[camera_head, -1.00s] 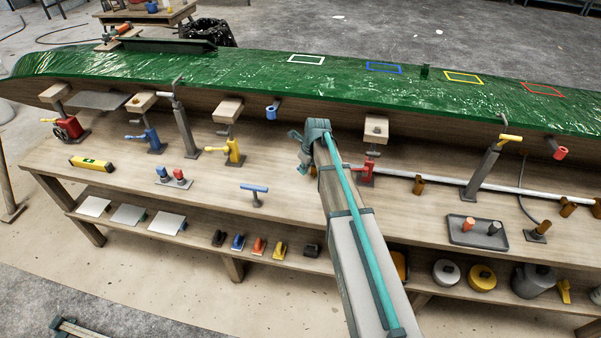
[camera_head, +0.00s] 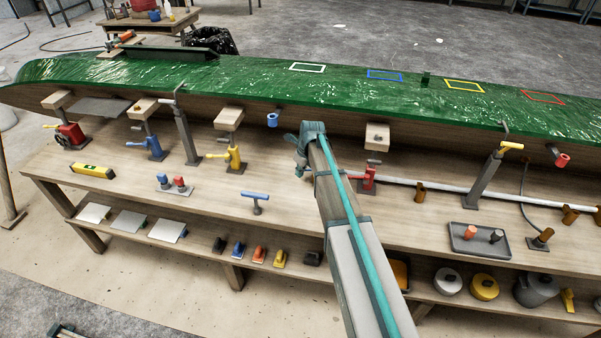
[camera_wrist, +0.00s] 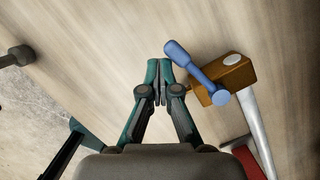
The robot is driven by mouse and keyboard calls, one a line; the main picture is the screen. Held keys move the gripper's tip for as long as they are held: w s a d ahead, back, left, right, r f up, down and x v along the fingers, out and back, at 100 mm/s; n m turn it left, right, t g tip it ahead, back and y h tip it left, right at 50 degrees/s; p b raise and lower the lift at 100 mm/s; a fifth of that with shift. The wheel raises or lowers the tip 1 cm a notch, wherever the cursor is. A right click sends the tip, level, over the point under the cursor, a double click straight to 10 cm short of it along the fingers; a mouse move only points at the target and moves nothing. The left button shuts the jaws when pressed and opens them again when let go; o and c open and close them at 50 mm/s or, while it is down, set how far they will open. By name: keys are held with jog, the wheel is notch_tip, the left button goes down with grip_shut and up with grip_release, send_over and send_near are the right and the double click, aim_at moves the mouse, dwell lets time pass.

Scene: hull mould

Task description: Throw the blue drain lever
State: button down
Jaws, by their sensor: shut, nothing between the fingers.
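The blue drain lever (camera_wrist: 197,72) shows in the wrist view on a brown valve block (camera_wrist: 228,77) at the end of a white pipe. It slants from upper left to lower right. My gripper (camera_wrist: 159,66) is shut and empty, with its fingertips just left of the lever's upper-left end. A narrow gap seems to show between them; I cannot tell the height difference. In the head view my gripper (camera_head: 301,160) is over the bench below the hull, and my arm hides most of the valve.
The white pipe (camera_head: 455,191) runs right along the bench (camera_head: 215,197). A blue T-handle (camera_head: 257,197) stands to the left in front. The green-covered hull (camera_head: 250,78) lies behind. Bare bench lies left of my gripper.

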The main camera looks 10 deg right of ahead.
jog(key=shift+w+d+r, duration=0.1)
jog(key=shift+w, duration=0.1)
dwell(0.3)
jog(key=shift+s+d, duration=0.1)
jog(key=shift+d, duration=0.55)
jog(key=s, duration=0.2)
jog(key=s+a, duration=0.1)
jog(key=s, duration=0.1)
jog(key=shift+s+a+p, duration=0.1)
jog(key=shift+s+p, duration=0.2)
jog(key=shift+p, duration=0.1)
jog(key=a+b+v, duration=0.1)
jog(key=b+v, duration=0.1)
jog(key=v, duration=0.7)
jog(key=shift+a+r+b, duration=0.3)
jog(key=shift+a+r, duration=0.05)
jog(key=shift+r, duration=0.15)
